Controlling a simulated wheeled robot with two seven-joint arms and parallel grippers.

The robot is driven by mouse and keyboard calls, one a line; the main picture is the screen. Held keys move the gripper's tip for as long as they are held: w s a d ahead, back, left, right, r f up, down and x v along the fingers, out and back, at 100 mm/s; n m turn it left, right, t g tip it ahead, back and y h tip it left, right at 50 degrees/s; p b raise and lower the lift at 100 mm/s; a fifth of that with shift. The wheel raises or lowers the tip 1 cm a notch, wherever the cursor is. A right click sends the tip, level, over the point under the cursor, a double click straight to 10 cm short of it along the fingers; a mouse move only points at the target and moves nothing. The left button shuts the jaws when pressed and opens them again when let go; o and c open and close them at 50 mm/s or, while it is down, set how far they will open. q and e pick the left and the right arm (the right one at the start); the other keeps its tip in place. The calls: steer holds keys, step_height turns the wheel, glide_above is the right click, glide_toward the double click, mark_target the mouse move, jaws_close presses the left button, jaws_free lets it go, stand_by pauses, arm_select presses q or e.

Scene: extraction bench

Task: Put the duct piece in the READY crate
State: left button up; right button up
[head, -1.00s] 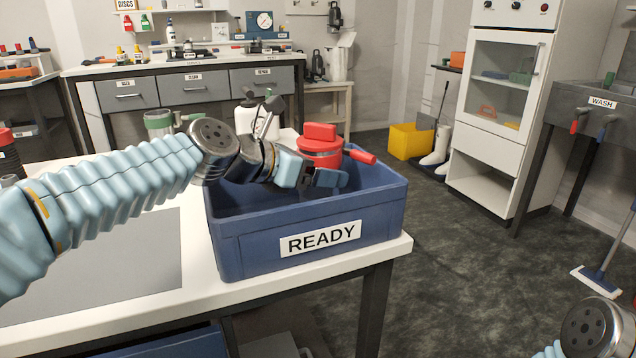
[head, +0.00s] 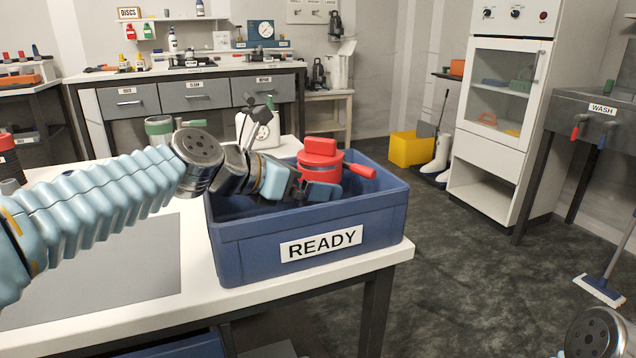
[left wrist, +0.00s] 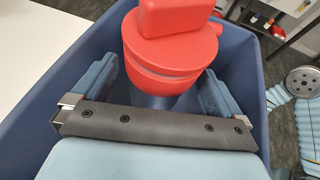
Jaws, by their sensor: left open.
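The duct piece (head: 321,170) is a red cylinder with a red block on top and a red lever sticking out to the right. It sits inside the blue READY crate (head: 300,265), its top above the rim. In the left wrist view the duct piece (left wrist: 172,55) is upright ahead of the palm, with a finger on either side. My left gripper (head: 312,190) is open at the duct piece's near left side, reaching over the crate's left part. It also shows in the left wrist view (left wrist: 157,75). The duct piece's base is partly hidden. My right gripper is not seen.
The crate stands at the right corner of the white table (head: 120,320). A white container (head: 258,130) and a green-rimmed vessel (head: 160,127) stand behind it. A grey mat (head: 120,270) lies left of the crate. Open floor lies to the right.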

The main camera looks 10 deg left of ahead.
arm_select(q)
steer(key=v, duration=0.9)
steer(key=shift+s, duration=0.2)
steer(key=shift+a+r+p, duration=0.15)
steer(key=shift+r+p, duration=0.05)
steer(key=shift+p, duration=0.15)
